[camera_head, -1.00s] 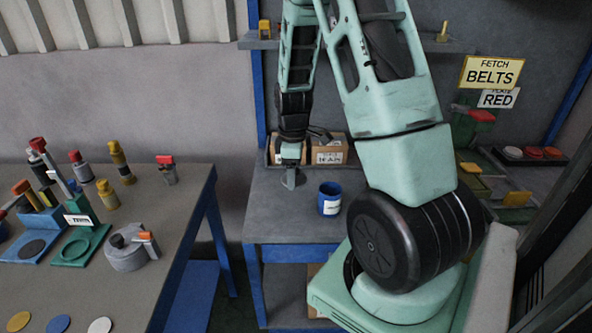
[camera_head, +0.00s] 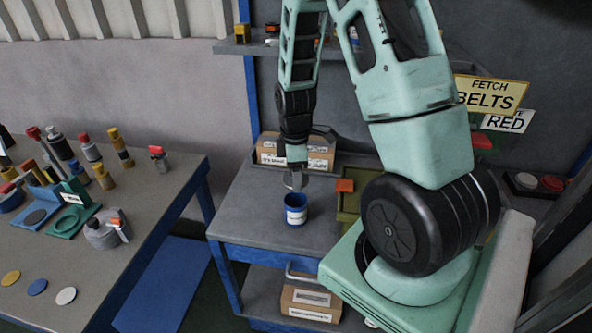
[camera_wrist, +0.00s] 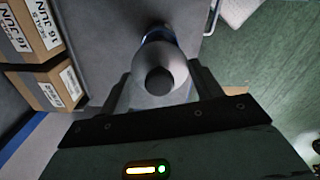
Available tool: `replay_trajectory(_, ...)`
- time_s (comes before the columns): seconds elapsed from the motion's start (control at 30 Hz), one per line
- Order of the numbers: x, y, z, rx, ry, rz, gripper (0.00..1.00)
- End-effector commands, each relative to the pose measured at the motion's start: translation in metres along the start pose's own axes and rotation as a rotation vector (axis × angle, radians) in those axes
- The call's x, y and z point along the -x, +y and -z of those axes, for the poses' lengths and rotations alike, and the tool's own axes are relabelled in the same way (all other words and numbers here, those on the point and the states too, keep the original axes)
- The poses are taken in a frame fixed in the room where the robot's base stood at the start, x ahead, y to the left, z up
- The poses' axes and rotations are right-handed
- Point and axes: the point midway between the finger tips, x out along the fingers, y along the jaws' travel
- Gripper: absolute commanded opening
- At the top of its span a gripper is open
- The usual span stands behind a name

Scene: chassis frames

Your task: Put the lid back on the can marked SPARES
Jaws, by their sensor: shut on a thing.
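The blue can (camera_head: 295,216) with a white label stands upright and open on the blue-framed bench; its label is too small to read. My gripper (camera_head: 296,168) is shut on a grey lid (camera_head: 288,182) and holds it just above the can, slightly left and back of its middle in the head view. In the wrist view, the lid (camera_wrist: 172,58) with its dark round knob (camera_wrist: 159,81) sits between the fingers of my gripper (camera_wrist: 160,88). It hides most of the can, leaving a blue part of the can (camera_wrist: 157,34) showing beyond it.
Cardboard boxes (camera_head: 268,152) stand behind the can. An olive bin (camera_head: 348,204) with an orange tab is to its right. The left table (camera_head: 150,205) holds bottles, coloured stands and discs. The bench top around the can is mostly clear.

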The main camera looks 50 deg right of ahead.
Motion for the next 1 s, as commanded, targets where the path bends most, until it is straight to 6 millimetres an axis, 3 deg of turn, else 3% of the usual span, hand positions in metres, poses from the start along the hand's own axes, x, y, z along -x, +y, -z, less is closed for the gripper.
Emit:
replay_trajectory(0.53,-0.051,0.0,0.0,-0.001,0.0,0.001,0.41)
replay_trajectory(1.0,-0.057,0.0,0.0,-0.001,0.0,0.0,0.41)
